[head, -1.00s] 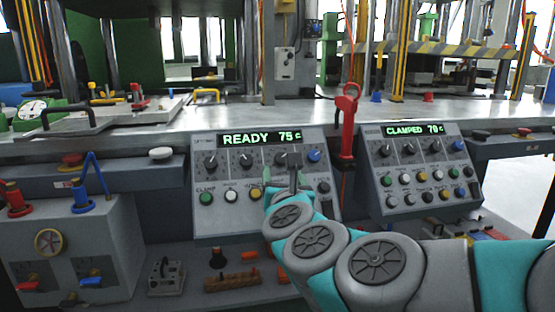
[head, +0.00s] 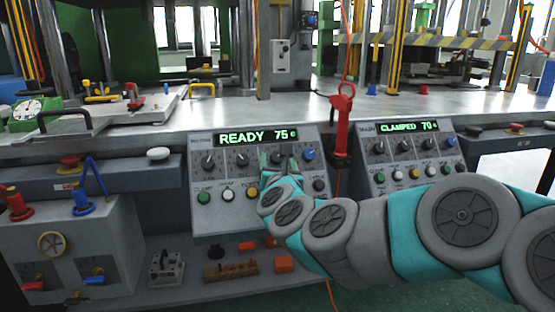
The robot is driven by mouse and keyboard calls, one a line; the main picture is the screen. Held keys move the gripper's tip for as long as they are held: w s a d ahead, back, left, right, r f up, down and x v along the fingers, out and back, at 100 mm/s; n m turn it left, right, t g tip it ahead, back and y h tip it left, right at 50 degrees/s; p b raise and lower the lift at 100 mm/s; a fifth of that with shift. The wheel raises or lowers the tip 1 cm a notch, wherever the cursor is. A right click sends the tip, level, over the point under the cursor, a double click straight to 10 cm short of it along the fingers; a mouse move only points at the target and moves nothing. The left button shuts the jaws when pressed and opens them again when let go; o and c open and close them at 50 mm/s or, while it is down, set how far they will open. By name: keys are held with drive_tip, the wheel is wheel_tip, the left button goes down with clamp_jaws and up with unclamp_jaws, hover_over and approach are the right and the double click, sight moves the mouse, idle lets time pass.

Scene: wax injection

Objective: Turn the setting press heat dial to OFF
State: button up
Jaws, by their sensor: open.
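The left control panel (head: 208,220) has a green display (head: 257,137) reading READY 75 c. Below it is a row of dials: a left black dial (head: 208,161), a second black dial (head: 242,160) and a blue knob (head: 309,154) at the right end. My gripper (head: 278,162) is open at the third dial, which it mostly hides. Whether the fingers touch that dial cannot be told. The right control panel (head: 366,160) reads CLAMPED 70 c and has similar dials. The small dial labels are too blurred to read, so the heat dial cannot be identified by its label.
A red lever (head: 341,125) stands between the panels, close to my arm. Colored push buttons, including a green one (head: 204,197), line the panel under the dials. A metal worktop (head: 230,108) lies above. A shelf below holds small blocks (head: 284,264).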

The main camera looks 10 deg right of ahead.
clamp_jaws()
idle(0.6)
